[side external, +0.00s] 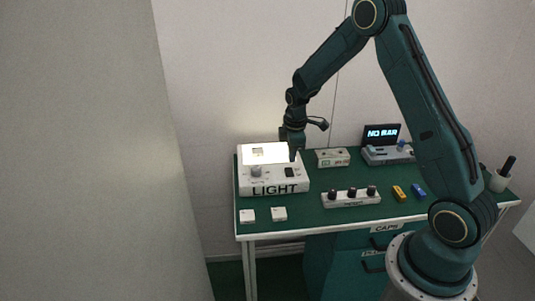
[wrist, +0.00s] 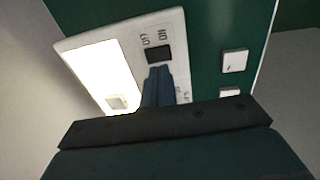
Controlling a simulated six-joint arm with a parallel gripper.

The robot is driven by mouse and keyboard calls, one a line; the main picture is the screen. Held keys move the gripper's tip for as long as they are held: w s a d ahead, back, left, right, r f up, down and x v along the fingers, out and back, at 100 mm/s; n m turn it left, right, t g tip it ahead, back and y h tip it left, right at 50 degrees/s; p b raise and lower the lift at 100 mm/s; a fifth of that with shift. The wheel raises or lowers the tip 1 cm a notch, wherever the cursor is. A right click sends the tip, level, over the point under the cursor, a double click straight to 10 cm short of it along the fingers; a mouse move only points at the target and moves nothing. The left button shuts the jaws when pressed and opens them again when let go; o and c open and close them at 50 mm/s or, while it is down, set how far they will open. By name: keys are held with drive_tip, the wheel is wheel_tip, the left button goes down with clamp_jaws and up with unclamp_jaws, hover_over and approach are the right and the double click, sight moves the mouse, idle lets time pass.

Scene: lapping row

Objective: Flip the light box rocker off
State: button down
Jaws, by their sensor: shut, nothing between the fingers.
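The white light box (side external: 246,186) stands at the left end of the green bench, its top panel (side external: 275,152) glowing bright. The panel also glows in the wrist view (wrist: 98,68). The dark rocker (wrist: 159,50) sits on the box's white strip beside labels that seem to read OFF and ON; it shows small in the side view (side external: 289,172). Which way it is tipped I cannot tell. My gripper (wrist: 159,70) is shut and empty, its blue-grey fingertips just beside the rocker. In the side view my gripper (side external: 292,158) points down above the box; contact is unclear.
Two white blocks (side external: 247,216) (side external: 279,214) lie in front. A strip with several black knobs (side external: 350,197) and a small white unit (side external: 332,157) stand to the right. A small square piece (wrist: 117,102) lies on the lit panel.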

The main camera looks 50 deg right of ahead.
sight(288, 169)
wheel_tip(288, 169, up, 9)
drive_tip(key=shift+s+a, duration=0.4)
drive_tip(key=shift+f, duration=0.1)
drive_tip(key=shift+w+d, duration=0.35)
drive_tip(key=shift+w, duration=0.4)
drive_tip(key=shift+f, duration=0.1)
drive_tip(key=f, duration=0.9)
drive_tip(key=w+d+f, duration=0.1)
drive_tip(key=f, duration=0.3)
drive_tip(key=shift+w+d+f, duration=0.1)
drive_tip(key=shift+f, duration=0.2)
drive_tip(key=shift+f, duration=0.1)
drive_tip(key=shift+f, duration=0.1)
idle(0.4)
